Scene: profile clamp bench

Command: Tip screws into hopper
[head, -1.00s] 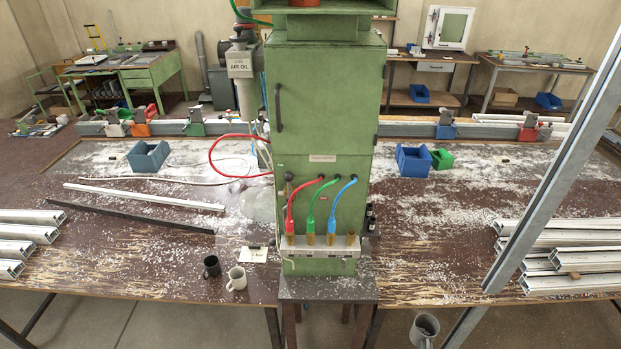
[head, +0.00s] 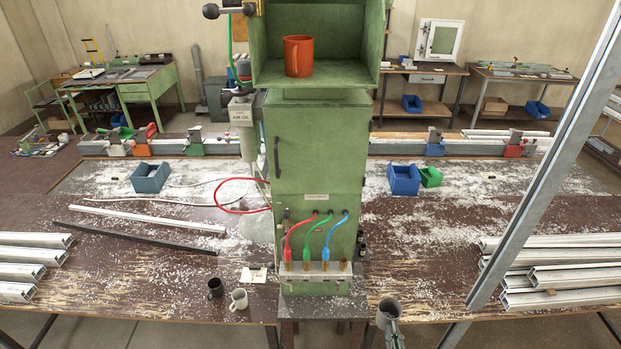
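I cannot pick out any screws, and no part is clearly marked as the hopper. An open-fronted green box (head: 340,72) sits on top of the green cabinet (head: 310,150), with an orange mug (head: 298,56) standing inside. My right gripper (head: 389,312) seems to be the dark grey, cup-like shape at the bottom, right of the cabinet, by the table's front edge. Its fingers are not clear, and I cannot tell whether it holds anything. My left gripper is out of view.
Blue bins (head: 150,178) (head: 404,180) and a small green bin (head: 431,177) stand on the table. A slanted metal post (head: 545,165) crosses the right side. Metal profiles (head: 560,275) lie at both ends.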

